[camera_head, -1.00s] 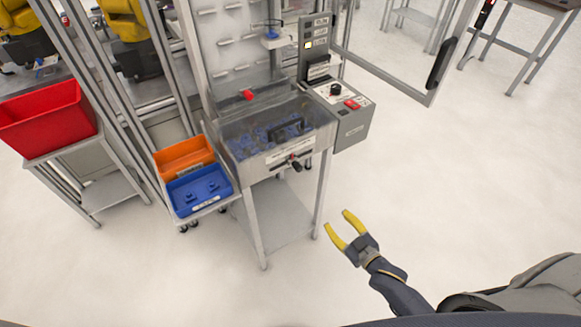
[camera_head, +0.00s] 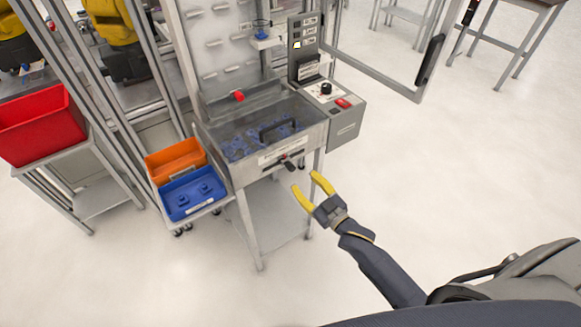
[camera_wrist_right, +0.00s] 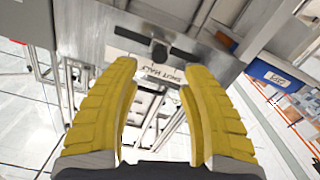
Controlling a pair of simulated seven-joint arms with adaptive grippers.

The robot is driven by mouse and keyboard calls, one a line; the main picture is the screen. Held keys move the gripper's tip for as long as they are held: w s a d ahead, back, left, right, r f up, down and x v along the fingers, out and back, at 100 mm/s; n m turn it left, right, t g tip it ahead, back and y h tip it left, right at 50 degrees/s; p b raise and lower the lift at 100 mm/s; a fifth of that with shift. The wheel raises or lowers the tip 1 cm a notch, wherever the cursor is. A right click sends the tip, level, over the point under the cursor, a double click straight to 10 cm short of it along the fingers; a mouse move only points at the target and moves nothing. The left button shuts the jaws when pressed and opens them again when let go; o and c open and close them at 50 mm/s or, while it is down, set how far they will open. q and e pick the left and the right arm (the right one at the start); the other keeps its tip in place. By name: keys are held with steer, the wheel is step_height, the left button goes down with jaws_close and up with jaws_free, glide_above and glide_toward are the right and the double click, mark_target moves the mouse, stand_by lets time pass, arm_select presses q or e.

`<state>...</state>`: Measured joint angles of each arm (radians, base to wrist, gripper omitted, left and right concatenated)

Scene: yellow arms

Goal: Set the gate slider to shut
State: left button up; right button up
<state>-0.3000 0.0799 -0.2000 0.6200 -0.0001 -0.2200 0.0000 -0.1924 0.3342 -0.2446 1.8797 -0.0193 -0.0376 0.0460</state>
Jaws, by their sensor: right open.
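The gate slider is a dark knob (camera_head: 288,164) on the front face of the clear-lidded metal bin (camera_head: 232,172). In the right wrist view the black knob (camera_wrist_right: 159,54) sits in a dark horizontal slot, near the slot's middle. A label (camera_wrist_right: 150,70) beside it shows the words SHUT and HALF, upside down. My right gripper (camera_head: 306,188) has yellow fingers, open and empty, just in front of and below the knob. In the right wrist view the open fingers (camera_wrist_right: 158,90) frame the knob from a short distance, without touching it. My left gripper is not in view.
A blue tray (camera_head: 220,203) and an orange tray (camera_head: 176,149) stand left of the bin. A grey control box (camera_head: 346,128) with a red switch is on its right. A red crate (camera_head: 40,125) stands far left.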

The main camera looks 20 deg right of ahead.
mark_target(293, 170)
steer(key=x, duration=0.8)
steer(key=shift+w+a, duration=0.1)
steer(key=shift+w, duration=0.15)
steer(key=shift+o, duration=0.2)
steer(key=shift+f, duration=0.1)
jaws_close()
